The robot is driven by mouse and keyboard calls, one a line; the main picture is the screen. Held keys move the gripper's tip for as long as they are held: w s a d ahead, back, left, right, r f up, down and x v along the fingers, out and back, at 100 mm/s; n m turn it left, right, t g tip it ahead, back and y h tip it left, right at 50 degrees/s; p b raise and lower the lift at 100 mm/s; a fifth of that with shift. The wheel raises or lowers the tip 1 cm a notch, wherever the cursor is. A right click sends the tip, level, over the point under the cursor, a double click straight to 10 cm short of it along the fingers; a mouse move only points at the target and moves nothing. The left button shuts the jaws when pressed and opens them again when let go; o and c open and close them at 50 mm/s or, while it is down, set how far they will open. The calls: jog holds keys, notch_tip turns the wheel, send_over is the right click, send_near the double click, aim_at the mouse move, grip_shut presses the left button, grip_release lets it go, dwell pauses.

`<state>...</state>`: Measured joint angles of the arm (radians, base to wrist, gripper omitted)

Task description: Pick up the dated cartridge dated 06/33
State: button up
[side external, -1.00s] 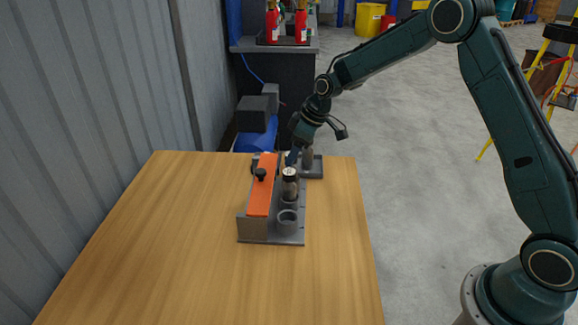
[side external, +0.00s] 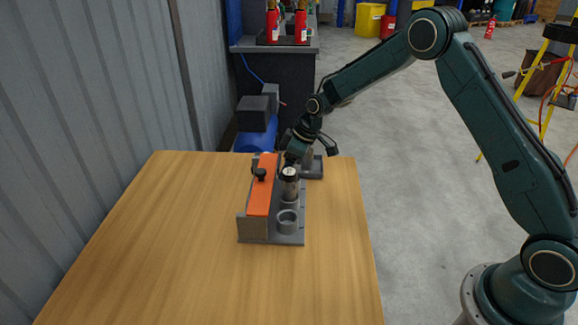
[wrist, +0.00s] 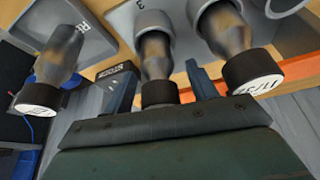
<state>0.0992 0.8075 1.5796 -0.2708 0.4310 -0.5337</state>
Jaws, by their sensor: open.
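Three amber-grey cartridges with dark caps show in the wrist view: one at left (wrist: 60,55), one in the middle (wrist: 155,58) and one at right (wrist: 228,35). The left and right caps have white date labels, too slanted to read surely; the middle label is hidden, so I cannot tell which is 06/33. The middle and right cartridges stand in round cups of the grey rack (side external: 270,239). My gripper (wrist: 158,88) is open, its fingers on either side of the middle cartridge. In the side view one capped cartridge (side external: 290,185) shows in front of my gripper (side external: 290,160).
An orange-topped block (side external: 262,190) with a black knob runs along the rack's left side. An empty cup (side external: 288,222) is at the rack's near end. A separate grey tray (wrist: 90,35) holds the left cartridge. The wooden table (side external: 170,250) is clear at left and front.

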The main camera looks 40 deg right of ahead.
dwell(0.3)
jog(key=c, duration=1.3)
jog(key=shift+o, duration=0.2)
jog(key=shift+r, duration=0.1)
notch_tip(320, 180, up, 20)
